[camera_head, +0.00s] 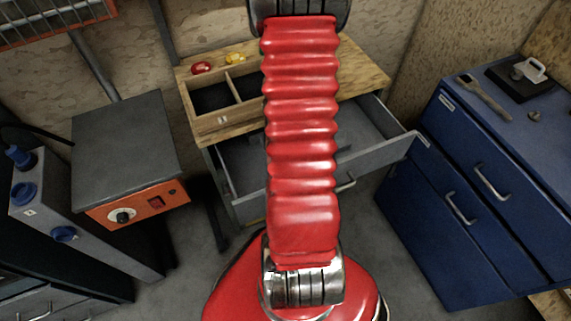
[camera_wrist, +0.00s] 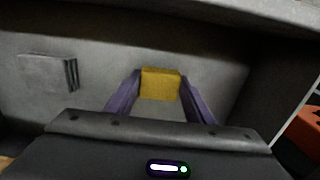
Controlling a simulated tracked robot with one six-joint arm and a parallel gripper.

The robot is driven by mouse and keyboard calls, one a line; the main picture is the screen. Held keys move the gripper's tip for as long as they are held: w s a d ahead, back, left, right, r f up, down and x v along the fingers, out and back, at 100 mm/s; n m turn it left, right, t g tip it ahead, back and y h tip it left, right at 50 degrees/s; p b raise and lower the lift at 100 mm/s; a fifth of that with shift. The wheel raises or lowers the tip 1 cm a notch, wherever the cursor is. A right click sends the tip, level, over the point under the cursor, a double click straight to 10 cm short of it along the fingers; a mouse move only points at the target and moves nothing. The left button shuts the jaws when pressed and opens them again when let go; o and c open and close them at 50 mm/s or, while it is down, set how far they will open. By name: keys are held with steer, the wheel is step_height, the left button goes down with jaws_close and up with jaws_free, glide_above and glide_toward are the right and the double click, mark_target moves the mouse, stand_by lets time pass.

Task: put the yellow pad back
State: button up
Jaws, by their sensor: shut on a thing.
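The yellow pad (camera_wrist: 160,84) is between the two purple fingers of my gripper (camera_wrist: 161,92) in the wrist view, and the gripper is shut on it. Behind it is a pale grey surface, which looks like the inside of the open grey drawer (camera_head: 395,122). I cannot tell whether the pad touches that surface. A small stack of grey pads (camera_wrist: 46,74) lies to the left of my gripper in the wrist view. In the head view, my red arm hides the gripper, the yellow pad and the middle of the drawer.
A blue cabinet (camera_head: 470,190) stands at right, an orange-fronted grey box (camera_head: 130,150) at left. Dark drawer edges lie close around my gripper.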

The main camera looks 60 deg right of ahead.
steer(key=shift+f, duration=1.45)
steer(key=shift+f, duration=0.1)
steer(key=o, duration=1.1)
steer(key=shift+r, duration=6.1)
steer(key=shift+w, duration=0.15)
